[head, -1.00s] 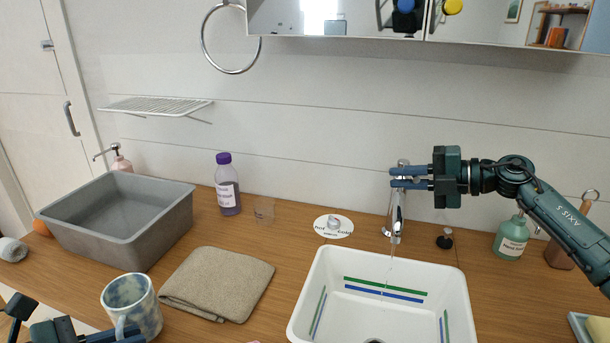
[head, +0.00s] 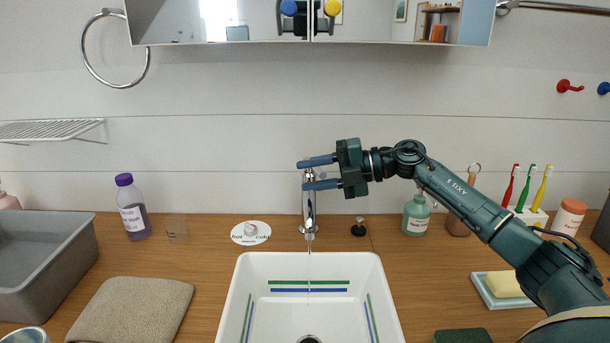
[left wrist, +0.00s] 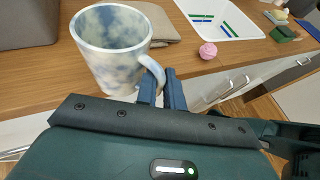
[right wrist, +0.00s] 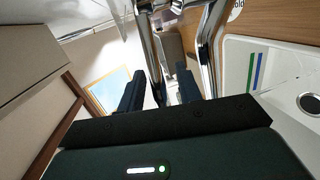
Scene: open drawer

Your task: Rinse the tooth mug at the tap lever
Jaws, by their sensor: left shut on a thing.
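The tooth mug (left wrist: 110,50) is white with blue-grey mottling. It stands upright in the left wrist view, and only its rim (head: 27,335) shows at the head view's bottom left corner. My left gripper (left wrist: 162,88) is shut on the mug's handle. The chrome tap (head: 309,205) stands behind the sink, and a thin stream of water runs from it. My right gripper (head: 309,173) is at the tap's top, its fingers apart with the lever end between them. The lever is largely hidden by the fingers; I cannot tell whether they touch it.
The white sink (head: 232,310) has green and blue stripes inside. A grey basin (head: 50,265) and a folded towel (head: 135,310) lie left of it. A purple-capped bottle (head: 133,210) and a clear cup (head: 176,230) stand behind. A green soap bottle (head: 416,216) stands right of the tap.

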